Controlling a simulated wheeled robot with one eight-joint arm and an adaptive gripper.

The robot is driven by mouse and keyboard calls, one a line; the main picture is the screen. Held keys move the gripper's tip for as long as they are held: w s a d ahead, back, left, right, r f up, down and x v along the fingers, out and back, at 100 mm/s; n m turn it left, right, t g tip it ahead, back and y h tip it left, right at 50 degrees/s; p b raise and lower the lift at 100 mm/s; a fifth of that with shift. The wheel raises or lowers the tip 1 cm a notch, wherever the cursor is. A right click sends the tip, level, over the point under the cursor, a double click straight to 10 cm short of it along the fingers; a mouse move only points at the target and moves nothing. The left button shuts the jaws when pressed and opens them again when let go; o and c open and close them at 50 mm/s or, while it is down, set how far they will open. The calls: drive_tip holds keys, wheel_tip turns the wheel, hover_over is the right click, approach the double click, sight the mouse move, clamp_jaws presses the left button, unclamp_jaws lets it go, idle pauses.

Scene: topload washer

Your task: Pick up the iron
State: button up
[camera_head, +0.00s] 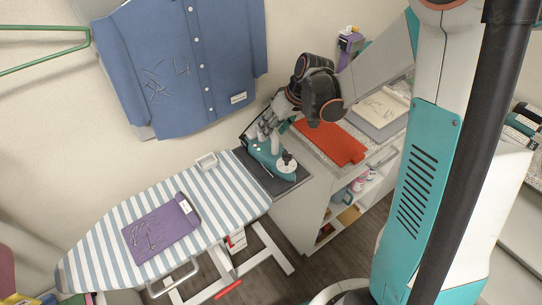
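The teal iron (265,163) rests on the dark pad (291,188) at the right end of the striped ironing board (235,185). A dark round knob shows at its near right end. My arm reaches down from the upper right, and my gripper (262,133) is at the far upper left part of the iron, over or against it. The grey fingers overlap the iron in this view. I cannot tell whether they touch it or how far they are closed. Part of the iron is hidden behind the gripper.
A white shelf unit stands to the right, with a red cloth (335,143) on top. A blue shirt (190,60) hangs on the wall behind. Open floor shows below.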

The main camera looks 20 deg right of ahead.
drive_tip(key=x, duration=0.2)
drive_tip(key=shift+w+a+f, duration=0.1)
drive_tip(key=shift+f, duration=0.2)
drive_tip(key=shift+r, duration=0.1)
drive_tip(key=shift+c, duration=0.6)
clamp_jaws()
